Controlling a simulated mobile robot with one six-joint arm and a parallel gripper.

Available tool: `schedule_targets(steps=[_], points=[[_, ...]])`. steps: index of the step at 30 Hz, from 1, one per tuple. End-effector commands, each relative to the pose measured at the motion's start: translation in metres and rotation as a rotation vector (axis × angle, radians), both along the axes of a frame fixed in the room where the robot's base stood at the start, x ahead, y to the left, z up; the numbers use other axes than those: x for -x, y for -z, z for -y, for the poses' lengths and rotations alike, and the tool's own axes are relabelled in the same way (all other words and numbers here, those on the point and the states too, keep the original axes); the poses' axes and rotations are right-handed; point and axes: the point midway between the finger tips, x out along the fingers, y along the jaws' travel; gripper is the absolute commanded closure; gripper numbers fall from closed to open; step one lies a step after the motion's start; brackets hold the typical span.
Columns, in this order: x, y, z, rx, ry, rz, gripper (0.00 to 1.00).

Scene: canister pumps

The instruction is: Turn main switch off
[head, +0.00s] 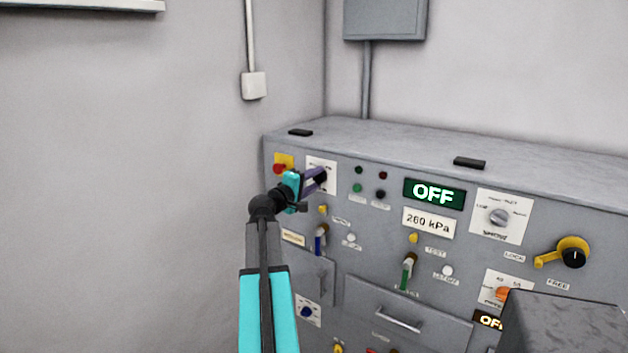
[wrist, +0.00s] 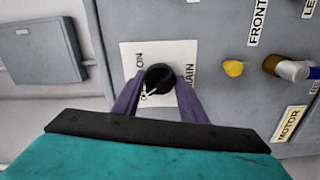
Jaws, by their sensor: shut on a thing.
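The main switch is a black round knob (wrist: 159,79) on a white plate (wrist: 131,54) with the words ON and MAIN partly readable in the wrist view. A light pointer mark shows on the knob's lower left side. My gripper (wrist: 160,95) has its two purple fingers on either side of the knob, shut on it. In the head view my gripper (head: 318,176) reaches the white plate (head: 330,163) at the upper left of the grey panel, and the knob (head: 321,177) shows at the fingertips. The fingers and wrist hide part of the plate's lettering.
A red button on a yellow plate (head: 282,163) sits just left of the switch. Small lamps (head: 358,188) and a green OFF display (head: 434,193) are to the right. A yellow knob (wrist: 233,68) and a valve handle (wrist: 290,69) stick out nearby.

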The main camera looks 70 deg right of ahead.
Motion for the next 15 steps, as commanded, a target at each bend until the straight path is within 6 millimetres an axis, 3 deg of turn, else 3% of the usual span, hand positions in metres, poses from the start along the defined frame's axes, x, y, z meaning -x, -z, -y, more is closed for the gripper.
schedule_targets(steps=[15], points=[[-0.0009, -0.0041, 0.0016, -0.045, -0.004, -0.196, 0.84]])
